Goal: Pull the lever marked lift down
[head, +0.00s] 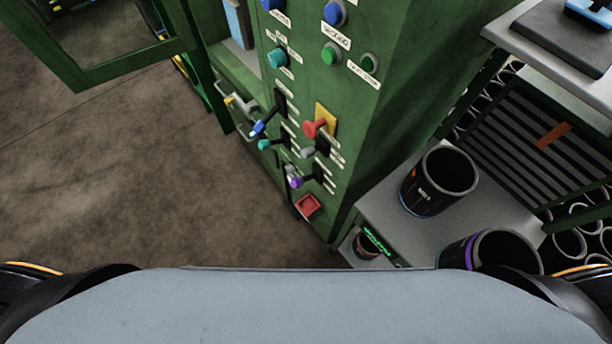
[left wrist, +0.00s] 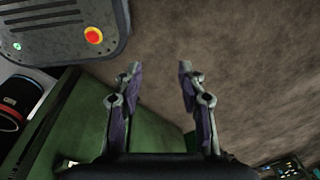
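The green control cabinet (head: 385,60) stands right of centre in the head view, with a column of small levers on its panel. One has a blue knob (head: 258,127), one a teal knob (head: 264,144), and one a purple knob (head: 296,182). White labels sit beside them, but their text is too small to read, so I cannot tell which is marked lift. My left gripper (left wrist: 158,70) is open and empty over brown floor in the left wrist view, with no lever between its fingers. Neither gripper shows in the head view, and my right gripper is not in view.
A red knob (head: 312,129) on a yellow plate and a red square (head: 308,206) are near the levers. Buttons sit higher. Black sleeves (head: 425,201) stand on a grey surface (head: 385,205) at right. The floor (head: 130,170) left of the cabinet is clear.

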